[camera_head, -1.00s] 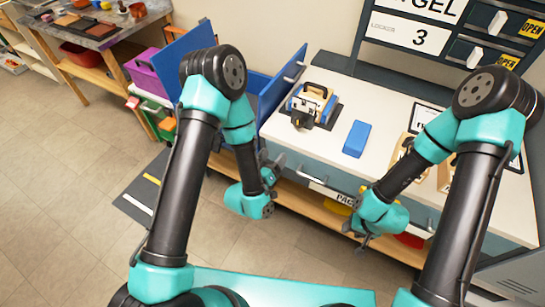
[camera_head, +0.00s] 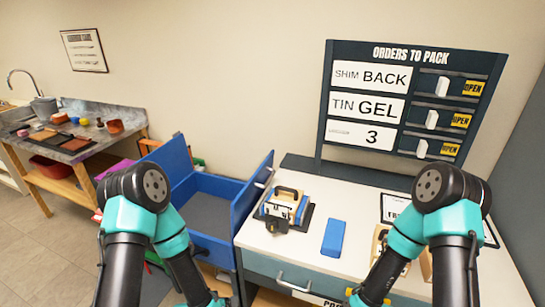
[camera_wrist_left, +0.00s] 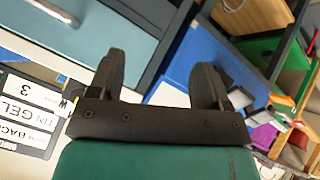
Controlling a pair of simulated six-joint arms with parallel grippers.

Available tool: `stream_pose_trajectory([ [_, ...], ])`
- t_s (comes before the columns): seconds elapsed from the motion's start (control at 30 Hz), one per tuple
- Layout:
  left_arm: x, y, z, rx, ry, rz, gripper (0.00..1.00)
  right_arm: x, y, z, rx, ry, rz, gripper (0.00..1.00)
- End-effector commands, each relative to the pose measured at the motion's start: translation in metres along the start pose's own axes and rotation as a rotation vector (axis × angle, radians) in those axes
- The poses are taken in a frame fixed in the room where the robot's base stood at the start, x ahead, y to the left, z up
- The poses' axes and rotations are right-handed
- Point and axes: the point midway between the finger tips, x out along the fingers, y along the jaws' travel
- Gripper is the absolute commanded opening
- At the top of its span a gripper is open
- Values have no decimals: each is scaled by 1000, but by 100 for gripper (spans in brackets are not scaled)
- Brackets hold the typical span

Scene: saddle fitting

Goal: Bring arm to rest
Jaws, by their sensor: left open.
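My left gripper (camera_wrist_left: 162,75) shows in the left wrist view with its two black fingers apart and nothing between them. My left arm (camera_head: 135,225) hangs down at the lower left of the head view, and its gripper is below the frame there. My right arm (camera_head: 440,225) bends down at the lower right, over the bench's front. Its wrist reaches the bottom edge and its gripper is out of frame. A blue and cream saddle-like unit with a dark handle (camera_head: 287,205) sits on a dark pad on the white bench (camera_head: 310,262). A blue block (camera_head: 333,238) lies to its right.
An open blue drawer or bin (camera_head: 205,210) stands left of the bench. An orders board (camera_head: 410,105) stands behind the bench, with several "OPEN" tags. A framed card (camera_head: 395,207) is partly behind my right arm. A side table (camera_head: 75,145) with small items stands far left.

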Motion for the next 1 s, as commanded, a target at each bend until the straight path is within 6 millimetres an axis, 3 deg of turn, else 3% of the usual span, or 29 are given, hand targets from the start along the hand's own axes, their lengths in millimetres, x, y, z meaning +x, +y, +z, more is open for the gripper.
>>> stream_pose_trajectory([
  [0.2, -26, -35, 47, -107, -290, -74, 71, 0, 0, 0, 0, 0, 0, 44],
  [0.43, -60, -53, 86, -217, -542, -115, 71, 0, 0, 0, 0, 0, 0, 44],
  [0.6, -70, -55, 96, -244, -607, -120, 71, 0, 0, 0, 0, 0, 0, 44],
  [1.0, -70, -55, 96, -244, -608, -119, 71, 0, 0, 0, 0, 0, 0, 44],
])
